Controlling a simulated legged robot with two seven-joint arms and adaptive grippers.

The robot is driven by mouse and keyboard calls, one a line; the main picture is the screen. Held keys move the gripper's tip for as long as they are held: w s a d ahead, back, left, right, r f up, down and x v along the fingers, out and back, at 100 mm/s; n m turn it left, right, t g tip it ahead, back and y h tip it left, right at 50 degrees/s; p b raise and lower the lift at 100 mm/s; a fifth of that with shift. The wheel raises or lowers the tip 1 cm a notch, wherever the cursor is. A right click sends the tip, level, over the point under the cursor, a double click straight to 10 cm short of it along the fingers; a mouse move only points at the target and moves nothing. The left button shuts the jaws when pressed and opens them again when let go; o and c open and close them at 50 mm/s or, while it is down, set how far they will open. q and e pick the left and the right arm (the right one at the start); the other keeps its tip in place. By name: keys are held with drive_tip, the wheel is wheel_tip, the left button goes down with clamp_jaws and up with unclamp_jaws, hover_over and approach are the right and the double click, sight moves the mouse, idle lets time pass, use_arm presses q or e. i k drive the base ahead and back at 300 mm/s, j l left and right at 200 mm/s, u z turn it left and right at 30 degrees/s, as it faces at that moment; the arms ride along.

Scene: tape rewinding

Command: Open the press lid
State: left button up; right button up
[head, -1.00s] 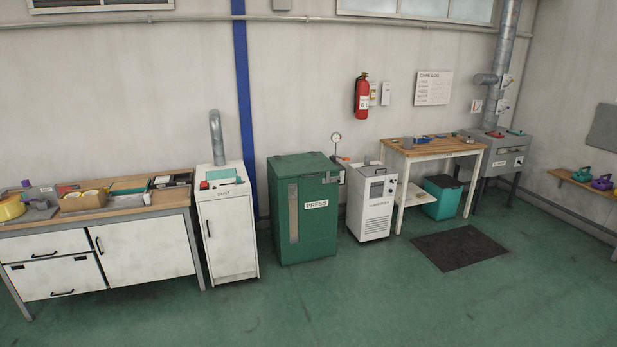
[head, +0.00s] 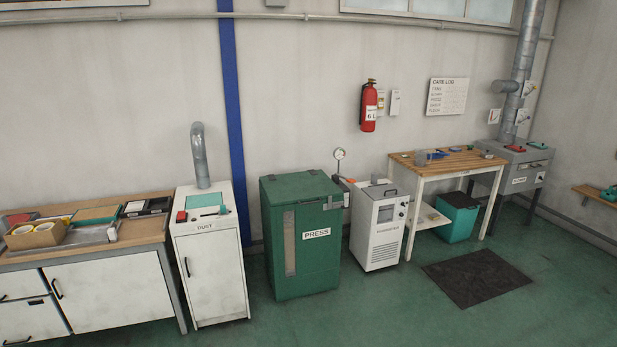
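The press (head: 305,255) is a green cabinet with a white PRESS label on its front, standing on the floor near the middle of the head view. Its lid (head: 298,187) is the flat green top and looks closed. A pale vertical strip (head: 289,243) runs down the front left of the press. A round gauge (head: 339,154) stands at its back right. Neither of my grippers is in view.
A white DUST cabinet (head: 212,270) stands left of the press, beside a wooden-topped workbench (head: 143,229). A white machine (head: 379,228) stands close on the right, then a wooden table (head: 447,163) and a dark mat (head: 476,278). The green floor in front is clear.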

sight(280, 190)
drive_tip(key=i, duration=0.75)
drive_tip(key=i+z, duration=0.15)
drive_tip(key=i, duration=0.55)
drive_tip(key=i+j, duration=0.2)
drive_tip(key=i, duration=0.55)
